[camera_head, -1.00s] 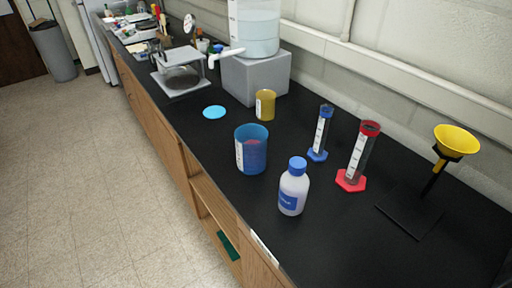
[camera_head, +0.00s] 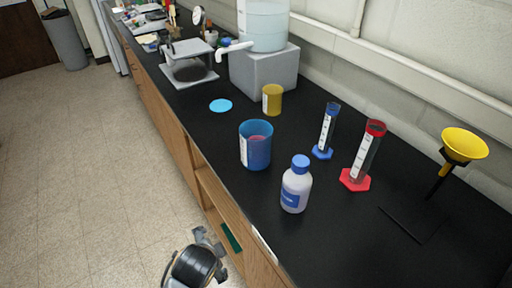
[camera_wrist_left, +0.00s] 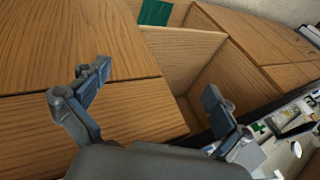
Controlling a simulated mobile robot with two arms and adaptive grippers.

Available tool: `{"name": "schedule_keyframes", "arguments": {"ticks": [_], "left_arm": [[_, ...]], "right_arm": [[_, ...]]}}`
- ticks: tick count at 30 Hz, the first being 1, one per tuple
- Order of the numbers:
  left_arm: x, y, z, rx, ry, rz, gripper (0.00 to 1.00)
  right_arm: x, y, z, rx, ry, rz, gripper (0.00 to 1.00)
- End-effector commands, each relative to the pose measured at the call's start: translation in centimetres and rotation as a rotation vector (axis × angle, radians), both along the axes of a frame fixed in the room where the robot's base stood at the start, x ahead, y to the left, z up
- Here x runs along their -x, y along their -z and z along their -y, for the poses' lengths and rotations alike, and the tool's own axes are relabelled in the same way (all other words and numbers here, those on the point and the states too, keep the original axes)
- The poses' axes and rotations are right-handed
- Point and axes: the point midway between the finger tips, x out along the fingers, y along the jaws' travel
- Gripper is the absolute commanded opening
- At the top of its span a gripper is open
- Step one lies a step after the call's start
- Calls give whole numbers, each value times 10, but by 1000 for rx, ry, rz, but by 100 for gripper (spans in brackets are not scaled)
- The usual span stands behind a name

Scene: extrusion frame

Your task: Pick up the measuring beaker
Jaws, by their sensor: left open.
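A blue beaker (camera_head: 256,152) with a white label and something pinkish inside stands upright on the black bench top, near its front edge. A smaller amber beaker (camera_head: 273,101) stands behind it, farther along the bench. I cannot tell which one is the measuring beaker. My left gripper (camera_head: 210,253) is low in front of the bench, apart from both beakers. In the left wrist view its fingers (camera_wrist_left: 156,82) are spread, with nothing between them, facing the wooden cabinet fronts. My right gripper is not in view.
A white bottle with a blue cap (camera_head: 296,186) stands close to the blue beaker. Blue (camera_head: 327,132) and red (camera_head: 362,158) cylinders and a yellow funnel (camera_head: 465,145) stand to the right. A grey block (camera_head: 263,74) bears a water tank. An open cabinet compartment (camera_wrist_left: 205,70) faces my left gripper.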

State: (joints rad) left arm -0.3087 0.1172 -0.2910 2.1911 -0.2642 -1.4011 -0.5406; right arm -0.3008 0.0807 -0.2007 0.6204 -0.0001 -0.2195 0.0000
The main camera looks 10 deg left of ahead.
Motion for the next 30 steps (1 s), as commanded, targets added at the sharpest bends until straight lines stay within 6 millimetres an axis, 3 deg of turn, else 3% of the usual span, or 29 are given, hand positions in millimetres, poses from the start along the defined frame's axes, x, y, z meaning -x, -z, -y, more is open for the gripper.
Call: {"name": "schedule_keyframes", "arguments": {"ticks": [1,8,12,19,22,25,30], "left_arm": [[-20,-19,3,-87,95,44,100],[-104,-97,20,-630,530,177,100],[-151,-150,37,-1042,748,207,100],[-200,-232,67,-1667,941,146,100],[-208,-253,76,-1830,966,105,100],[-212,-262,81,-1912,977,77,100],[-213,-243,82,-1935,986,65,100]], "right_arm": [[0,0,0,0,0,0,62],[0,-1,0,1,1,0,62],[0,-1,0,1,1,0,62],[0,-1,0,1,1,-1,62],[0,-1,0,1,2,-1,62],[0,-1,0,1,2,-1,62],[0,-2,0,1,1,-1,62]]}}
